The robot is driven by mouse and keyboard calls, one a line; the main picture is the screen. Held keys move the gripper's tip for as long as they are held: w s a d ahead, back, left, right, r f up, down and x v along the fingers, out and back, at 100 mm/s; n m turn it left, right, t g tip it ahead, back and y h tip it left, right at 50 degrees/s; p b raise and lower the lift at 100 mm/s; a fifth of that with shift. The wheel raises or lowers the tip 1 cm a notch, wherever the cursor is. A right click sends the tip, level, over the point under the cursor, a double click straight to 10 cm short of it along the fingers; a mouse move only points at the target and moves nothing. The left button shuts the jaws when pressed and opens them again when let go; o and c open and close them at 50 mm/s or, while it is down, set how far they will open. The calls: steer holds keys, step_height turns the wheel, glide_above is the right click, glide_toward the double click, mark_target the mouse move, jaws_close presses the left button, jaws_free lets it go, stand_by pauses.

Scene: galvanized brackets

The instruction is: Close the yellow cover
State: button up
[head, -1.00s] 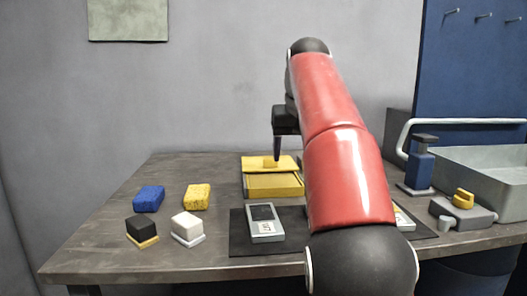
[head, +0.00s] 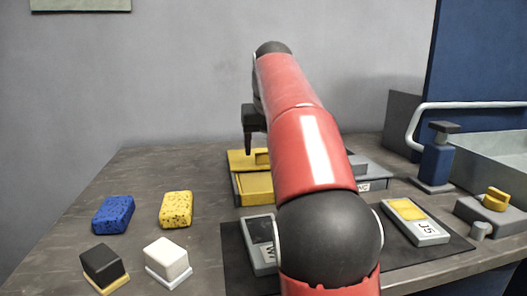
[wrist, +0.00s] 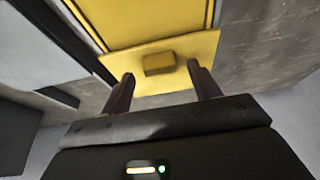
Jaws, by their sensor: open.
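The yellow cover (head: 238,159) is a flat plate with a small raised yellow block as its handle. It lies at the far end of a yellow box (head: 254,188) with dark sides; the arm hides part of both. The wrist view shows the cover (wrist: 200,46) and its handle block (wrist: 158,63) near the box's yellow face (wrist: 125,20). My gripper (head: 248,152) points down over the cover. In the wrist view its open fingers (wrist: 160,74) stand on either side of the handle, apart from it as far as I can see.
A blue sponge (head: 113,214), a yellow sponge (head: 176,209) and two small blocks lie at left on the table. Devices lie on a dark mat (head: 440,252) in front. A soap dispenser (head: 437,160) and a metal basin (head: 490,150) are at right.

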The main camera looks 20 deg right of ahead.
steer(key=shift+x, duration=1.15)
jaws_close()
steer(key=s+b, duration=0.1)
steer(key=s, duration=0.2)
steer(key=s+a+b, duration=0.1)
steer(key=s, duration=0.3)
steer(key=s+a+b, duration=0.1)
steer(key=s+b, duration=0.1)
steer(key=s, duration=0.1)
steer(key=shift+s+a, duration=0.1)
steer(key=shift+s, duration=0.3)
jaws_free()
